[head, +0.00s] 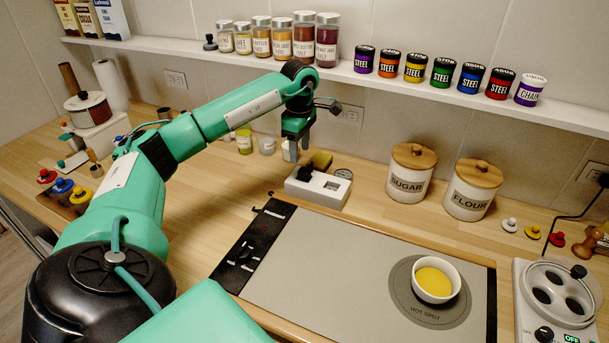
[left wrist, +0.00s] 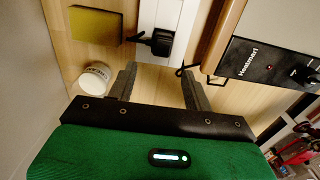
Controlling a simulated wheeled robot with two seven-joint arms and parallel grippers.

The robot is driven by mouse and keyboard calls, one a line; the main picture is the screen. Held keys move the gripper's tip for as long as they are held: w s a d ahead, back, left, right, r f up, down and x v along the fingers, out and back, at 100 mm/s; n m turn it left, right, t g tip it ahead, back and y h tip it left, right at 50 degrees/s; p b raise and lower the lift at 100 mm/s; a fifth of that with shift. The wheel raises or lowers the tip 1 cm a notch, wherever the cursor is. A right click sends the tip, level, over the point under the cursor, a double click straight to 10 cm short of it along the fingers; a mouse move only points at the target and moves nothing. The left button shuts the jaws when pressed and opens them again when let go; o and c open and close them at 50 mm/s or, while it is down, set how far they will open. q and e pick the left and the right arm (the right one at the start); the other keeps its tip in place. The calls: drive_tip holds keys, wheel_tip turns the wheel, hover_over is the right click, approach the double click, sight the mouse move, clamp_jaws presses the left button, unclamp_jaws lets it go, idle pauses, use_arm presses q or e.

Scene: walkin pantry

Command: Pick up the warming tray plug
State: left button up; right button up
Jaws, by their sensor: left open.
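The warming tray plug is a small black plug (left wrist: 158,41) seated on a white socket block (left wrist: 178,12) in the left wrist view. In the head view the plug (head: 306,173) is a dark shape at the left part of the white block (head: 330,190). The warming tray (head: 340,265) has a grey top and a black control panel; its panel edge also shows in the left wrist view (left wrist: 262,62). My left gripper (head: 291,152) is open and empty, pointing down just above and behind the block. In the wrist view the plug lies ahead, between the line of both fingers (left wrist: 158,75). My right gripper is not in view.
A yellow sponge (left wrist: 95,25) and a white lidded jar (left wrist: 95,78) lie near the block. Sugar (head: 411,172) and flour (head: 472,189) canisters stand to its right. A shelf (head: 380,78) with jars and tins runs above. A bowl (head: 436,280) sits on the tray.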

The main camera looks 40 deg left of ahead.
sight(303, 169)
use_arm(q)
drive_tip(key=shift+d+f, duration=0.1)
drive_tip(key=shift+f, duration=0.55)
drive_tip(key=f, duration=0.1)
drive_tip(key=f+p, duration=0.2)
drive_tip(key=f, duration=0.1)
drive_tip(key=shift+d, duration=0.35)
drive_tip(key=shift+f, duration=0.7)
drive_tip(key=c, duration=1.1)
drive_tip(key=shift+r, duration=0.15)
